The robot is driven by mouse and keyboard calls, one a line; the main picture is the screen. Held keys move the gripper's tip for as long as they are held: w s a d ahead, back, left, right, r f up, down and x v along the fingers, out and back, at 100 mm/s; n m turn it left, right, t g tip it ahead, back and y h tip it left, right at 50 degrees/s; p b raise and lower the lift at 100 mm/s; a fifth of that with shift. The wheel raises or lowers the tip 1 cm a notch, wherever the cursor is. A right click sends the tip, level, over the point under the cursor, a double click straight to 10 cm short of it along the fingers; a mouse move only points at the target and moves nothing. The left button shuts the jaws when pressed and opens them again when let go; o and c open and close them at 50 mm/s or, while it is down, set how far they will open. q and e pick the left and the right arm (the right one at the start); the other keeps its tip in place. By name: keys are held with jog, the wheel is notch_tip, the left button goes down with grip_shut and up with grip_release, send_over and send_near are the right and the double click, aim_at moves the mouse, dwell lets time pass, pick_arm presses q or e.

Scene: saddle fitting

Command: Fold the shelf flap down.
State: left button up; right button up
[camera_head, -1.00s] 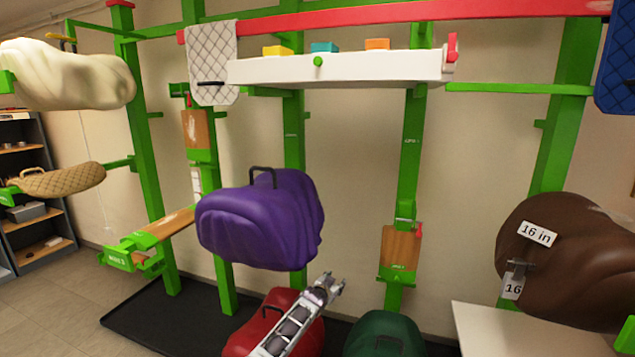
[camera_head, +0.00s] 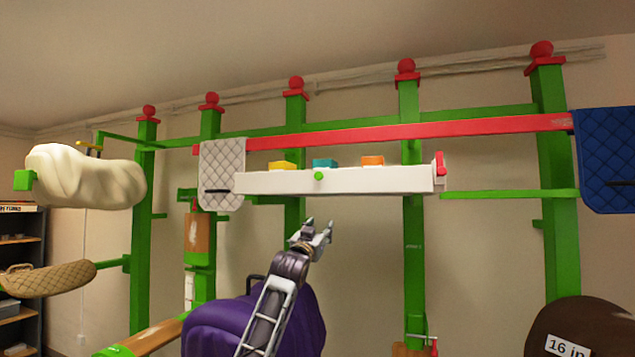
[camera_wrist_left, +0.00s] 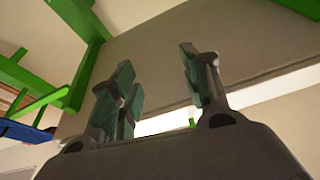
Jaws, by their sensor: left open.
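My right gripper is out of view.
Yellow (camera_head: 283,166), teal (camera_head: 325,163) and orange (camera_head: 372,160) blocks sit on the shelf. A grey quilted pad (camera_head: 222,170) hangs at its left end, a blue one (camera_head: 607,160) at far right. A purple saddle-like form (camera_head: 215,325) lies below, behind my left arm.

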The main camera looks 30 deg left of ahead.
pick_arm(q)
jog(key=t, duration=0.1)
send_near(318, 177)
notch_tip(318, 177, down, 3)
jog(key=shift+n, duration=0.9)
jog(key=s, duration=0.1)
jog(key=s+r, duration=0.1)
jog(key=s+d, duration=0.1)
jog(key=s, duration=0.1)
jog(key=shift+d+r, duration=0.1)
jog(key=shift+r, duration=0.2)
jog(key=shift+p+x, duration=2.75)
jog(key=shift+x, duration=4.15)
jog(key=shift+f, duration=0.15)
grip_shut()
